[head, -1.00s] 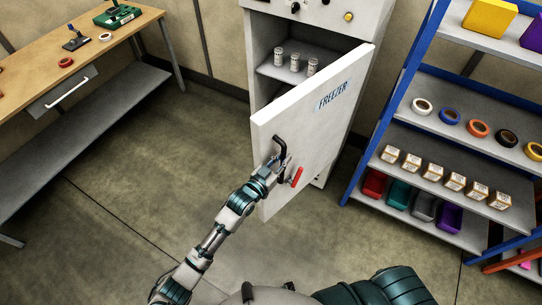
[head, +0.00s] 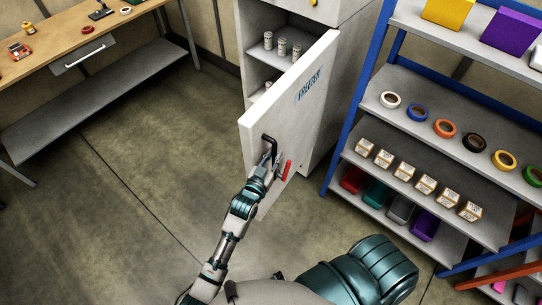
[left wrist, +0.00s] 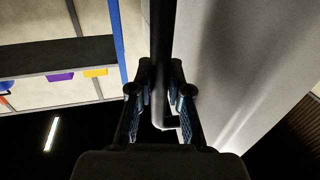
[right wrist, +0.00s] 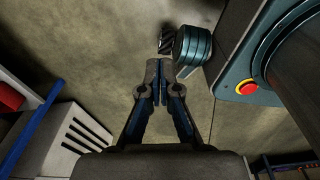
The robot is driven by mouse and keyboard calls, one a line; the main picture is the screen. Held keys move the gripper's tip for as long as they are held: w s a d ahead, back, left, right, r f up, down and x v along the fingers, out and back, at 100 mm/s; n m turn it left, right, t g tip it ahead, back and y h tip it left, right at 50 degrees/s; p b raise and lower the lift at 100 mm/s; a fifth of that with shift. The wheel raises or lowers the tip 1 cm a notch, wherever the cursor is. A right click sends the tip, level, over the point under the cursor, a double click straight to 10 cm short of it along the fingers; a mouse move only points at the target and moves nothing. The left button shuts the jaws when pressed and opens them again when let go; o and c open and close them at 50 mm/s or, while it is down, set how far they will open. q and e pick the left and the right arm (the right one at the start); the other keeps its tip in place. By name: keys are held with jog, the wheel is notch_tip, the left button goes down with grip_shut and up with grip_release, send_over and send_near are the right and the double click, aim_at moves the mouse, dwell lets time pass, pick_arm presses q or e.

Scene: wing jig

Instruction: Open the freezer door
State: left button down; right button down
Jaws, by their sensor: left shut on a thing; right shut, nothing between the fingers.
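The white freezer door (head: 291,120), marked FREEZER, stands partly open. Jars show on the shelves inside the freezer cabinet (head: 311,150). The door has a black bar handle (head: 272,148) and a red lever (head: 286,170) beside it. My left gripper (head: 263,172) is at the handle. In the left wrist view my left gripper (left wrist: 161,85) is shut around the black handle bar (left wrist: 161,40), with the pale door to its right. My right gripper (right wrist: 158,75) shows only in the right wrist view, with its fingers together and nothing between them, above the floor.
A blue-framed shelf rack (head: 352,140) with tape rolls, small boxes and bins stands at the right, close to the cabinet. A wooden workbench (head: 60,48) stands at the left. The floor (head: 135,170) between bench and door is clear.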

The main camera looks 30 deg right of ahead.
pick_arm(q)
jog(key=shift+s+d+r, duration=0.1)
jog(key=shift+d+r, duration=0.1)
jog(key=shift+r, duration=0.25)
pick_arm(e)
jog(key=shift+a, duration=0.25)
pick_arm(q)
jog(key=shift+a, duration=0.1)
pick_arm(e)
jog(key=shift+a+r, duration=0.1)
jog(key=shift+a, duration=0.05)
pick_arm(q)
jog(key=c, duration=1.2)
grip_release()
jog(key=shift+w, duration=0.2)
jog(key=shift+o, duration=0.5)
jog(key=shift+d+f, duration=0.15)
jog(key=shift+d, duration=0.05)
jog(key=v, duration=1.1)
jog(key=shift+s+d+f, duration=0.15)
jog(key=shift+s+f, duration=0.15)
pick_arm(e)
jog(key=shift+d, duration=0.6)
jog(key=shift+a, duration=0.1)
